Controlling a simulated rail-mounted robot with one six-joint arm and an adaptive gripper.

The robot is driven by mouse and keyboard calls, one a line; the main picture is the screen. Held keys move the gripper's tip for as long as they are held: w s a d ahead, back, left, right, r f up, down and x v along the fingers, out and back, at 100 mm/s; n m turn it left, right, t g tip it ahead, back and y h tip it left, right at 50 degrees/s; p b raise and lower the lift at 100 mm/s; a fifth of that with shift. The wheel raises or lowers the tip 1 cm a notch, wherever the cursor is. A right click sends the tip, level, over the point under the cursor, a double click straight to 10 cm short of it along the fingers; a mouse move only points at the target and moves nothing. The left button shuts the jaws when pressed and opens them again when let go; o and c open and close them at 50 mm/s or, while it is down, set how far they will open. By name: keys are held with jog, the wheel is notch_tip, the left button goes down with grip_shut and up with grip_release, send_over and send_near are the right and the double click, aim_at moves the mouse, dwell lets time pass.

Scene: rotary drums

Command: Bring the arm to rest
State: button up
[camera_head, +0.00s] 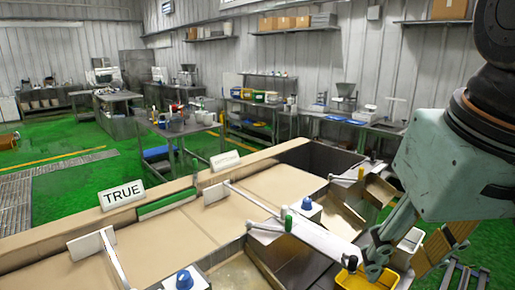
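My gripper (398,268) comes down from the upper right, with a teal body and long fingers. One teal finger reaches down to a yellow bin (350,280) at the bottom right; a brown-padded part, perhaps the other finger, lies to its right. A pale object (411,239) shows between or behind them, partly hidden. I cannot tell whether the gripper holds anything or how wide the fingers stand.
Two blue-capped knobs (307,203) (184,280) and white bars (300,232) stand near my arm. Green floor (75,175) lies open behind, before the workbenches.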

jog(key=s+f, duration=0.3)
jog(key=s, duration=0.3)
jog(key=shift+f+b, duration=0.2)
jog(key=shift+b, duration=0.1)
jog(key=shift+w+r, duration=0.15)
jog(key=shift+w, duration=0.05)
dwell(2.5)
